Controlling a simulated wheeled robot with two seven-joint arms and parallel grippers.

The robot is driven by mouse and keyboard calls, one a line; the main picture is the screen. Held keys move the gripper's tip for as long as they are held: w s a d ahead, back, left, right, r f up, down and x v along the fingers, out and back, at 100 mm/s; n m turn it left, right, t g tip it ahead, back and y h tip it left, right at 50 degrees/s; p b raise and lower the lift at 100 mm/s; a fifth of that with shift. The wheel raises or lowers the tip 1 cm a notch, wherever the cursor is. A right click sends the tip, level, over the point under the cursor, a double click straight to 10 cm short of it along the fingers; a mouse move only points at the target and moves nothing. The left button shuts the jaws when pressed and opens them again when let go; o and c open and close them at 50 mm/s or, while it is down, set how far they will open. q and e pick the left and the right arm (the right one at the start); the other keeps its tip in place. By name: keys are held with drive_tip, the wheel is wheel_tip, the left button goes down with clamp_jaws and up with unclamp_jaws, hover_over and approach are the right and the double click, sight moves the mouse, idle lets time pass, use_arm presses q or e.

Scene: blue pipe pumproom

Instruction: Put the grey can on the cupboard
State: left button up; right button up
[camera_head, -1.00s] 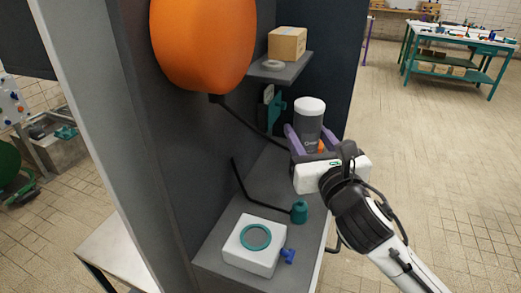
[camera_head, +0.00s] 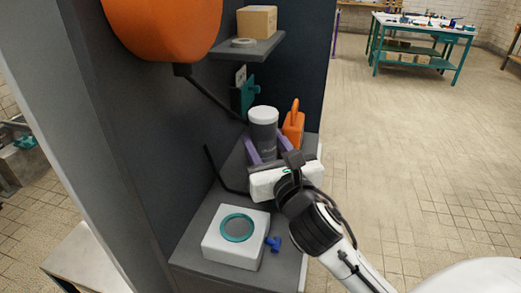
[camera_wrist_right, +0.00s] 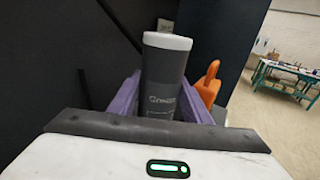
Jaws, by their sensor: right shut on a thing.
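The grey can (camera_head: 263,136) has a white lid and stands upright between the purple fingers of my right gripper (camera_head: 266,150). The gripper is shut on it. The wrist view also shows the can (camera_wrist_right: 165,85) between both fingers, with its lower part hidden behind the gripper body. The cupboard (camera_head: 205,215) is a grey unit with a flat top beside a dark wall. The can and gripper are over the back part of this top. I cannot tell whether the can's base touches it. My left gripper is not in view.
A white box with a teal ring (camera_head: 222,251) and a blue fitting (camera_head: 273,243) are at the cupboard's front. An orange object (camera_head: 294,125) stands right of the can. A shelf (camera_head: 250,50) holds a carton (camera_head: 257,21). An orange tank hangs upper left (camera_head: 165,30).

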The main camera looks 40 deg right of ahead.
drive_tip(key=shift+r, duration=0.2)
drive_tip(key=shift+f, duration=0.2)
drive_tip(key=o, duration=1.3)
drive_tip(key=shift+o, duration=0.2)
